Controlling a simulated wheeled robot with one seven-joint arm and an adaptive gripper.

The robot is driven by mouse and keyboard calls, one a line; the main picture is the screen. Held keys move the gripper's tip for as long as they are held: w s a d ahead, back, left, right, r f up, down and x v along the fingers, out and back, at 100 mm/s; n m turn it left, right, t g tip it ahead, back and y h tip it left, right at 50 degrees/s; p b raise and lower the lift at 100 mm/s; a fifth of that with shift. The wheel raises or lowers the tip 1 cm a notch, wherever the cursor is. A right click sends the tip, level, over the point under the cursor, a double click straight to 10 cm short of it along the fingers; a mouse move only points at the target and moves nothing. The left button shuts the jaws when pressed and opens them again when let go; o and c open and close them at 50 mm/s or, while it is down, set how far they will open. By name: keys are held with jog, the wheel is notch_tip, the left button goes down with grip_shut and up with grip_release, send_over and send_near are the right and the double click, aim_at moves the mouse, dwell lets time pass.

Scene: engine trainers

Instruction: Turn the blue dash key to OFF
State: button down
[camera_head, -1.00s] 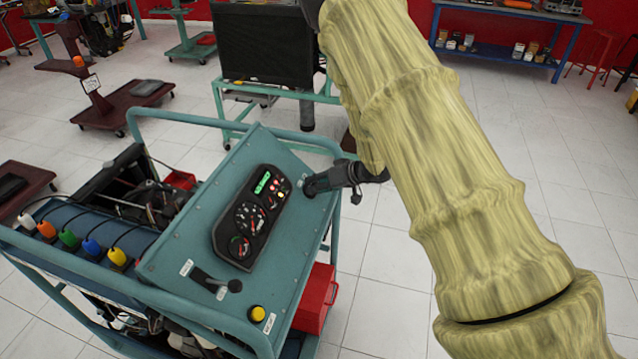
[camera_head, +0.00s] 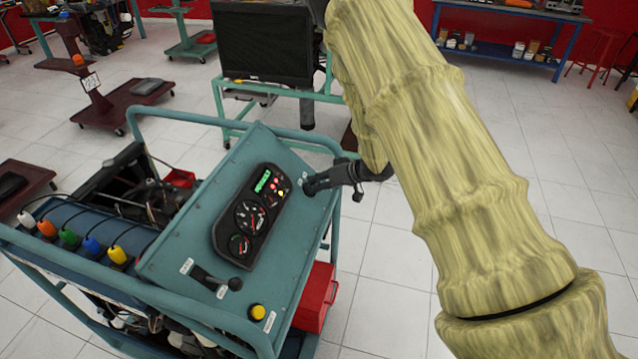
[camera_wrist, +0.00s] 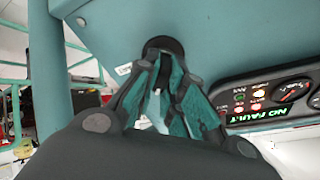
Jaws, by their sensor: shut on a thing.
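The teal dash panel (camera_head: 190,240) is tilted and carries a black gauge cluster (camera_head: 248,218). My gripper (camera_head: 308,188) is at the panel's right side, beside the cluster's upper end. In the wrist view, my gripper (camera_wrist: 163,68) has its fingertips together at a round black lock collar (camera_wrist: 162,44) on the panel. It is shut on the key there, whose body is mostly hidden between the fingers. Its blue colour and exact angle cannot be made out. The cluster also shows in the wrist view (camera_wrist: 235,92), lit, with a green display reading NO FAULT.
A black lever (camera_head: 215,279) and a yellow button (camera_head: 257,312) are on the panel's lower part. Teal frame rails (camera_head: 165,114) surround the engine stand. A red box (camera_head: 316,298) is under the panel's right side. Open tiled floor (camera_head: 395,290) lies to the right.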

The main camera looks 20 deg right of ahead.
jog(key=n+y, duration=0.1)
jog(key=n, duration=0.3)
jog(key=shift+n+g+y+b, duration=0.3)
jog(key=shift+n+g+b, duration=0.3)
jog(key=shift+n, duration=1.5)
jog(key=shift+s, duration=0.1)
jog(key=c, duration=1.5)
grip_release()
jog(key=shift+a, duration=0.1)
jog(key=v, duration=1.2)
